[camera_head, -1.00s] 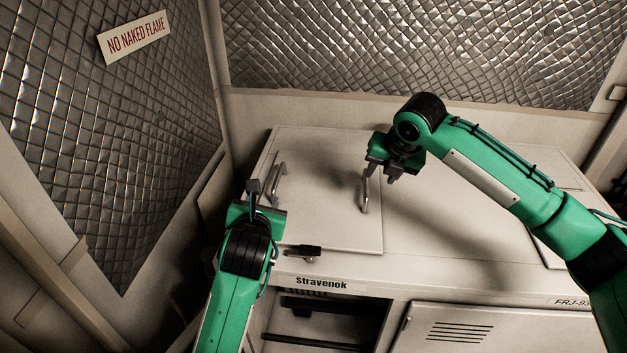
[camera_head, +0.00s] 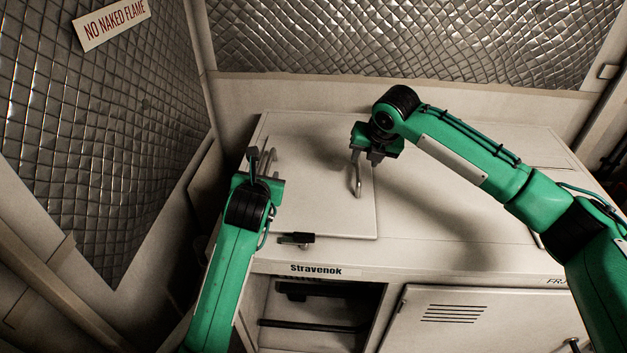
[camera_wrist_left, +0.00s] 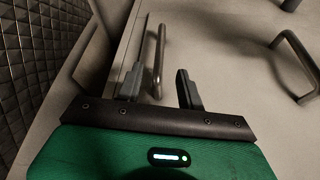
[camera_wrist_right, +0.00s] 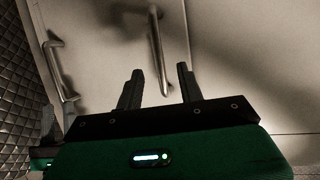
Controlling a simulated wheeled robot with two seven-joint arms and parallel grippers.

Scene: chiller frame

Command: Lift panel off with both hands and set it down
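The pale square panel (camera_head: 318,205) lies on top of the chiller, with two grey bar handles. My left gripper (camera_head: 258,162) is at the left handle (camera_head: 272,162). In the left wrist view my left gripper (camera_wrist_left: 160,88) is open, with that handle (camera_wrist_left: 158,60) between its fingers, apart from both. My right gripper (camera_head: 366,158) is above the right handle (camera_head: 357,181). In the right wrist view my right gripper (camera_wrist_right: 160,85) is open, with the right handle (camera_wrist_right: 156,50) showing between its fingers. How deep each handle sits is unclear.
A black latch-like piece (camera_head: 297,239) sits at the panel's front edge. The chiller top (camera_head: 450,225) right of the panel is bare. Below are an open bay (camera_head: 310,320) and a vented door (camera_head: 470,320). A quilted wall (camera_head: 120,150) stands close on the left.

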